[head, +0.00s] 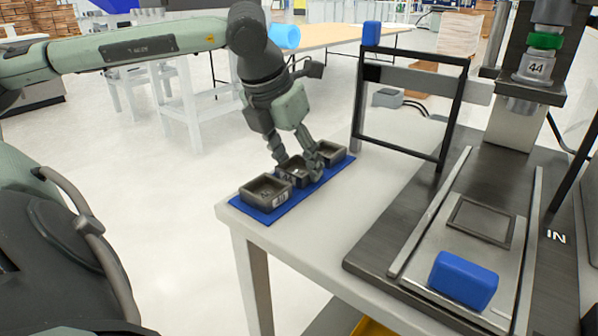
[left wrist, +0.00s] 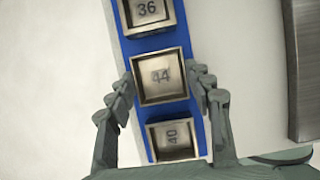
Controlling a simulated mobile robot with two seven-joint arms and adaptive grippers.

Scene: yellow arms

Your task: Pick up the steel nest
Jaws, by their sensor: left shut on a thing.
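Three square, open steel nests sit in a row on a blue strip (head: 242,206). The left wrist view shows the numbers 36 on one nest (left wrist: 147,10), 44 on the middle nest (left wrist: 160,76) and 40 on another (left wrist: 174,137). My left gripper (head: 297,171) reaches down over the middle nest, shut on it with one finger at each side. The fingers partly hide this nest in the head view. It is still in line with the others; I cannot tell whether it is clear of the strip. My right gripper is not in view.
A press (head: 538,68) marked 44 stands right of the strip, with a black frame (head: 445,120) beside it. A blue block (head: 463,280) lies on its plate, near a square recess (head: 481,219). The white table top (head: 330,205) between strip and press is clear.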

